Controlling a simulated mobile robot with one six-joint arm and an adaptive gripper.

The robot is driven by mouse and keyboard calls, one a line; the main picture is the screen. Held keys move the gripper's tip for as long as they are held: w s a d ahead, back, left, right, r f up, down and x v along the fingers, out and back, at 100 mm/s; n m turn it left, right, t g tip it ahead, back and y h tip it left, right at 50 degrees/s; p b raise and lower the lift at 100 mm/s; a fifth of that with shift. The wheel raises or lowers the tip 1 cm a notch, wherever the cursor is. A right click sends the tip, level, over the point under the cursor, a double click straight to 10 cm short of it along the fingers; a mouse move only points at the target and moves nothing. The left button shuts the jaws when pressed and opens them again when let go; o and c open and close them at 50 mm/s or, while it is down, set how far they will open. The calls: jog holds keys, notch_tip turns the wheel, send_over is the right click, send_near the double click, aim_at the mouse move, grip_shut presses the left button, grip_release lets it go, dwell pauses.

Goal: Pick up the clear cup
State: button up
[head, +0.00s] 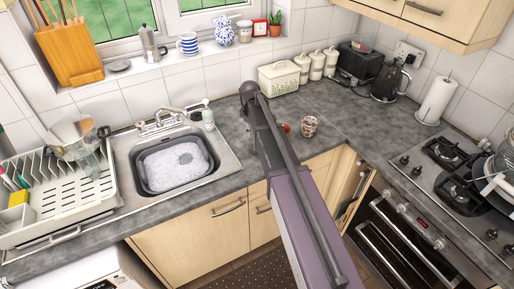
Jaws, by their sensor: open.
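A small clear cup (309,126) stands on the grey worktop, right of my arm and left of the hob. It looks like glass with a brownish tint; its contents are too small to tell. My arm rises from the bottom middle and bends over the worktop between the sink and the cup. My gripper does not show; the arm's own links seem to hide it. A small red thing (286,128) lies between my arm and the cup, partly hidden.
The sink (142,183) holds foamy water. A white dish rack (70,205) with clear vessels stands left. A cream basket (279,80), canisters, toaster (359,62) and kettle (390,80) line the wall. The hob (430,180) is right. Worktop (350,125) right of the cup is clear.

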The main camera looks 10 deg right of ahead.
jog(key=b, duration=0.6)
send_over(254, 153)
jog(key=shift+s+a+f, duration=0.1)
jog(key=shift+a+f, duration=0.05)
jog(key=shift+f, duration=1.45)
jog(key=shift+s+a+f, duration=0.1)
jog(key=shift+a+f, duration=0.05)
jog(key=shift+f, duration=1.45)
jog(key=shift+f, duration=0.1)
jog(key=shift+w+d+f+b, duration=0.15)
jog(key=shift+f+b, duration=1.1)
jog(key=shift+w+d+f+b, duration=0.15)
jog(key=shift+f+b, duration=1.1)
grip_shut()
